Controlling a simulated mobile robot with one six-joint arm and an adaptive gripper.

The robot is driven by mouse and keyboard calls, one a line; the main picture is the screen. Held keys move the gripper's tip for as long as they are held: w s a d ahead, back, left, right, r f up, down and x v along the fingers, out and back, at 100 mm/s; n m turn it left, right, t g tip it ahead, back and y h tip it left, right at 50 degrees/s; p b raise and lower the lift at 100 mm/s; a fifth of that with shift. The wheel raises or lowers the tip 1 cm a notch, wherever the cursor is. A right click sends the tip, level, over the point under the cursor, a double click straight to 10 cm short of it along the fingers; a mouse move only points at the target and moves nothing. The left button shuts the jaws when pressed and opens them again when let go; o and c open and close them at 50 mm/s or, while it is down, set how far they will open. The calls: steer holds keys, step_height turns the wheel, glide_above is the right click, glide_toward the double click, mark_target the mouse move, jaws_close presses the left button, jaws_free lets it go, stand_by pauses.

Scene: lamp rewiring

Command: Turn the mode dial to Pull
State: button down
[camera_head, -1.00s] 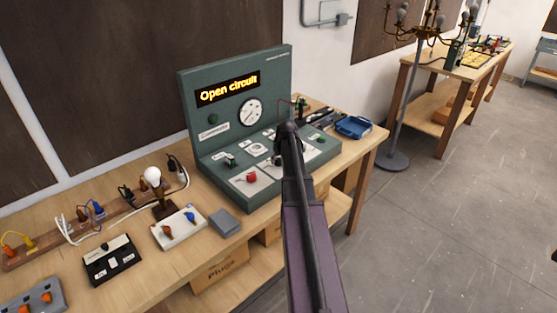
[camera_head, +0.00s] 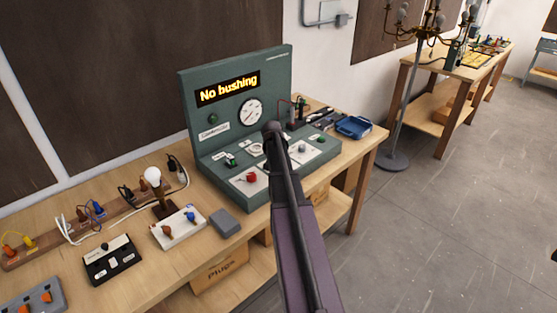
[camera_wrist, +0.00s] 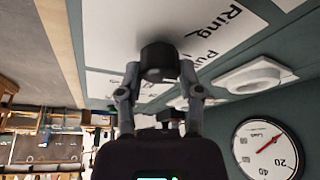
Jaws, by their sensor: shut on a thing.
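The mode dial (camera_wrist: 158,56) is a short black knob on a white plate in the wrist view. My gripper (camera_wrist: 158,78) has its two fingers closed on either side of the dial. The printed words "Ring" and "Pull" (camera_wrist: 205,52) show beside it, partly cut off by the knob. I cannot see a pointer mark on the dial. In the head view my arm hides the dial and the gripper. The green test console's display (camera_head: 228,89) reads "No bushing".
A round white gauge (camera_head: 251,111) is on the console's upright panel, with its red needle visible in the wrist view (camera_wrist: 267,146). A red knob (camera_head: 251,177) is on the console's front. A blue tray (camera_head: 354,127) lies to the right, a lit-looking bulb stand (camera_head: 153,174) to the left.

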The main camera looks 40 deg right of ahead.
steer(key=shift+m, duration=0.3)
steer(key=shift+c, duration=1.3)
jaws_free()
steer(key=shift+n, duration=0.5)
